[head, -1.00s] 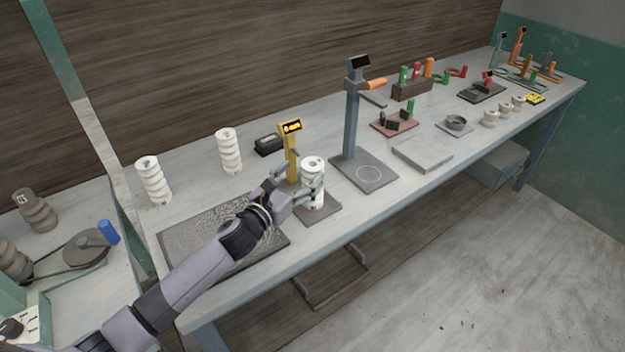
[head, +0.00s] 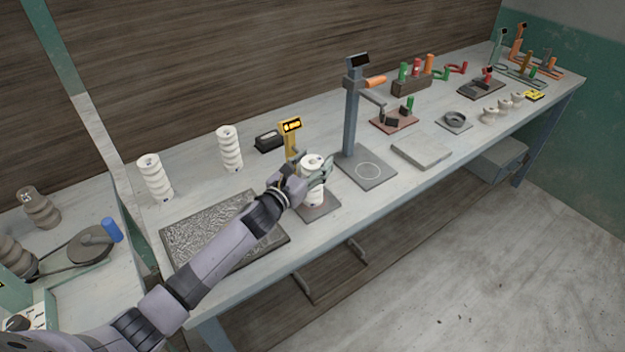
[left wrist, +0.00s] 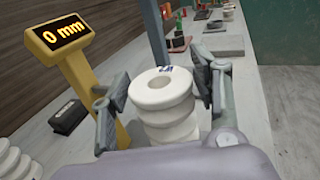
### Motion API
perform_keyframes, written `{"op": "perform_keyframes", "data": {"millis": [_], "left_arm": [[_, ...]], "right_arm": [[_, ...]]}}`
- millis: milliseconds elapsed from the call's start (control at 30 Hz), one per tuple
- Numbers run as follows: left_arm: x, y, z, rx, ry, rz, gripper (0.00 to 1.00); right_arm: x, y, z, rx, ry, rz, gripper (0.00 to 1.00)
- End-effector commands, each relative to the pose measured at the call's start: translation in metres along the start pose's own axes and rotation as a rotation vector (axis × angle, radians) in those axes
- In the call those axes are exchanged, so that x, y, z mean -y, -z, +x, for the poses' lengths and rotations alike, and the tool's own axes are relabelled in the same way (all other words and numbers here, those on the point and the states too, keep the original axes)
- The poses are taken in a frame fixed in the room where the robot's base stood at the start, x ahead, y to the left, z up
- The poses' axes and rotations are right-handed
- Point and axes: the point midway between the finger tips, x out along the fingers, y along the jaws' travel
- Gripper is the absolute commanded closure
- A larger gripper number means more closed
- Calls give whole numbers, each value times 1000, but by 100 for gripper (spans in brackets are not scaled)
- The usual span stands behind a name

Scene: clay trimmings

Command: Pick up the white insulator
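The white insulator (head: 312,190) stands upright on the small dark base plate (head: 325,212) of the yellow gauge. It also shows in the left wrist view (left wrist: 165,100), ribbed, with a hole in its top. My left gripper (head: 314,174) is around its upper part. In the left wrist view the open fingers (left wrist: 163,88) stand on either side of it, with a visible gap on the left; on the right the finger is close, and I cannot tell whether it touches. My right gripper is in no view.
A blue-grey column stand (head: 352,120) is to the right. Two more white insulators stand at left (head: 154,178) (head: 229,150). A textured tray (head: 190,240) lies under my arm.

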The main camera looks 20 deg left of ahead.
Motion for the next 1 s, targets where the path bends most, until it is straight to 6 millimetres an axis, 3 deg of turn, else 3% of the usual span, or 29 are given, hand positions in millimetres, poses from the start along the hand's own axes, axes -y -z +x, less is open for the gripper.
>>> {"op": "perform_keyframes", "data": {"millis": [800, 1000], "left_arm": [[0, 0, 0, 0, 0, 1, 100], [0, -3, 0, 5, 1, 1, 100]], "right_arm": [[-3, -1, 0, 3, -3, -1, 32], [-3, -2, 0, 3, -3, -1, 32]]}}
